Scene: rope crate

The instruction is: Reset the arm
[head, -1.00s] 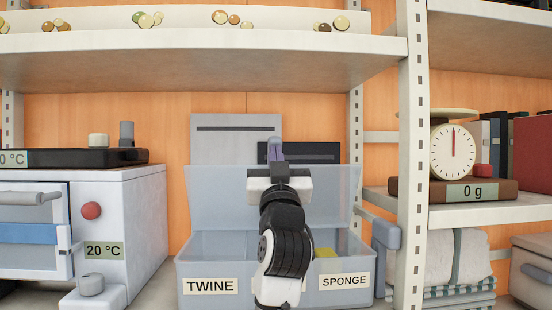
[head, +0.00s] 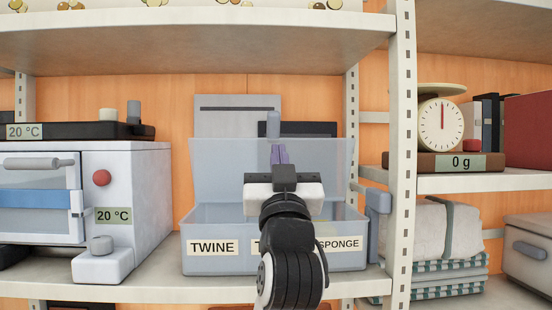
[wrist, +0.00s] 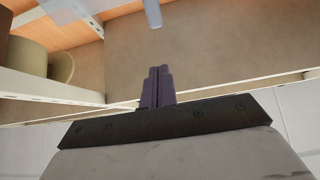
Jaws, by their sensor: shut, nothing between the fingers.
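My gripper (head: 279,153) is in the middle of the head view, in front of the open translucent crate. Its purple fingers are shut together with nothing between them, and they also show in the wrist view (wrist: 157,86). The crate (head: 207,263) stands on the shelf with its lid (head: 222,165) raised at the back. Its front has a TWINE label (head: 212,248), a SPONGE label (head: 341,243) partly covered by my arm, and one between them mostly covered. Most of the crate's inside is hidden by its front wall and my arm.
A white oven (head: 132,190) with a red button stands left of the crate. A shelf post (head: 402,150) rises at the right. Beyond it are a dial scale (head: 441,124) reading 0 g and folded towels (head: 440,243). An upper shelf (head: 190,45) spans above.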

